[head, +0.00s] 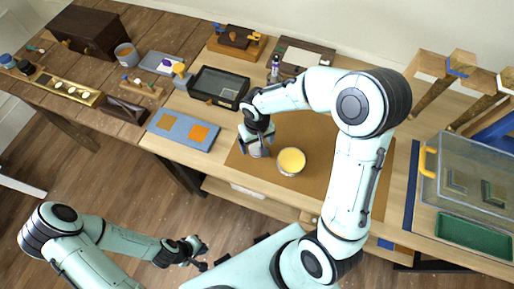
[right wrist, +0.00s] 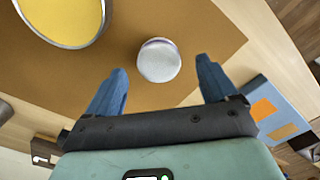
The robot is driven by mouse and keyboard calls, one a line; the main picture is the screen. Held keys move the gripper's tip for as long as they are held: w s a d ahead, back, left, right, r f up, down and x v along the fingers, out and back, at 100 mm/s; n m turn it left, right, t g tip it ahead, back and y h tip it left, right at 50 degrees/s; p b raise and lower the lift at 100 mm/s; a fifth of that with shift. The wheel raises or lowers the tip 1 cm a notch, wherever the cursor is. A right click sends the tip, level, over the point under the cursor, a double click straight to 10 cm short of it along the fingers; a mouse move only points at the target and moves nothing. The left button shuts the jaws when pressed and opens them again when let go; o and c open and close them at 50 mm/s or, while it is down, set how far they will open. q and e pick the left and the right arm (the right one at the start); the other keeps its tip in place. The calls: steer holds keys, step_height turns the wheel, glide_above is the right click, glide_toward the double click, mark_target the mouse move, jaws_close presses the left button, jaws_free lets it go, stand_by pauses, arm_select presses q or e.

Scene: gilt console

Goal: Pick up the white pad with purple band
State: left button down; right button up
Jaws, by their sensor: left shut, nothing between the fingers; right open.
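The white pad with purple band (right wrist: 159,61) is a small round piece with a pale speckled top and a thin purple edge. It sits on the brown mat (head: 315,135), and in the right wrist view it lies just beyond and between the fingertips. In the head view the pad (head: 257,151) is partly hidden under my right gripper (head: 258,143). My right gripper, also in the right wrist view (right wrist: 161,70), is open, with its blue fingers apart and nothing between them. My left gripper (head: 203,256) is shut and empty, low over the floor in front of the bench.
A round container with yellow contents (head: 291,161) stands right of the pad on the mat. A blue board with orange squares (head: 183,130) lies to the left. A black tray (head: 218,87) is behind. A clear case with a yellow handle (head: 470,175) stands at right.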

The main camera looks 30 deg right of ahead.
mark_target(257, 147)
step_height(257, 147, down, 4)
steer(key=shift+d+r, duration=0.1)
steer(key=shift+r, duration=0.1)
steer(key=shift+c, duration=0.3)
steer(key=c, duration=1.1)
steer(key=shift+o, duration=0.2)
steer(key=shift+r, duration=0.15)
